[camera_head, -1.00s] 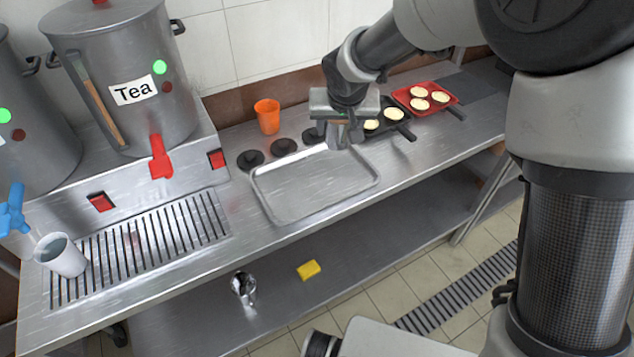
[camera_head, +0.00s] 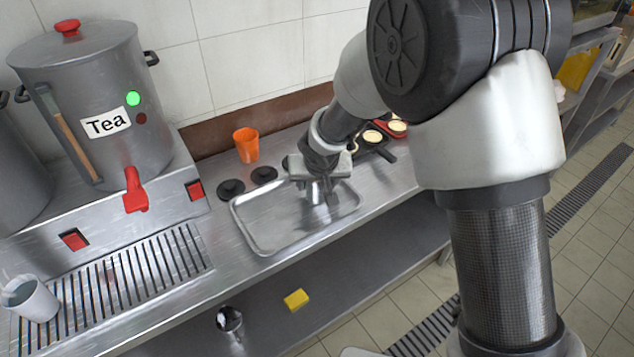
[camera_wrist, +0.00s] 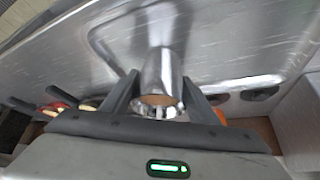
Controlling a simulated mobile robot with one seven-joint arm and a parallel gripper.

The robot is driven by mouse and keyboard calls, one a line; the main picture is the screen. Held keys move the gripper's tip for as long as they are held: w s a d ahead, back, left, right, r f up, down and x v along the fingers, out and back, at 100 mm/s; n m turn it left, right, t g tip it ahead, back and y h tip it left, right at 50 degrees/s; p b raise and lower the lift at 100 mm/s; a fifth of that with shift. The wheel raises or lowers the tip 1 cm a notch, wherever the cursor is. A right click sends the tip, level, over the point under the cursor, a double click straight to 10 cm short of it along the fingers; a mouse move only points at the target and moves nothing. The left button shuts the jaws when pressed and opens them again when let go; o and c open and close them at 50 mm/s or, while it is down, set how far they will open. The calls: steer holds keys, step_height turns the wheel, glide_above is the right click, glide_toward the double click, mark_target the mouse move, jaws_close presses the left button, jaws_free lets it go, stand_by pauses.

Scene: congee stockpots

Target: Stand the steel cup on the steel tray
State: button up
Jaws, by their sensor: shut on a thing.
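The steel cup (camera_wrist: 165,75) is between the two fingers of my gripper (camera_wrist: 160,92) in the wrist view, with its open rim towards the camera. My gripper (camera_head: 318,192) is shut on it, low over the right part of the steel tray (camera_head: 265,225) in the head view. The tray is a shallow rectangular pan on the counter; it also shows behind the cup in the wrist view (camera_wrist: 220,50). The fingers partly hide the cup in the head view. I cannot tell whether its base touches the tray.
An orange cup (camera_head: 246,146) and dark round knobs (camera_head: 264,175) stand behind the tray. The tea pot (camera_head: 100,105) and drip grate (camera_head: 125,275) are at left, with a grey cup (camera_head: 32,302). Pans (camera_head: 374,150) are right. A yellow sponge (camera_head: 297,299) lies below.

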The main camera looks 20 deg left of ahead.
steer(key=shift+f, duration=0.2)
steer(key=o, duration=1.2)
steer(key=shift+r, duration=0.1)
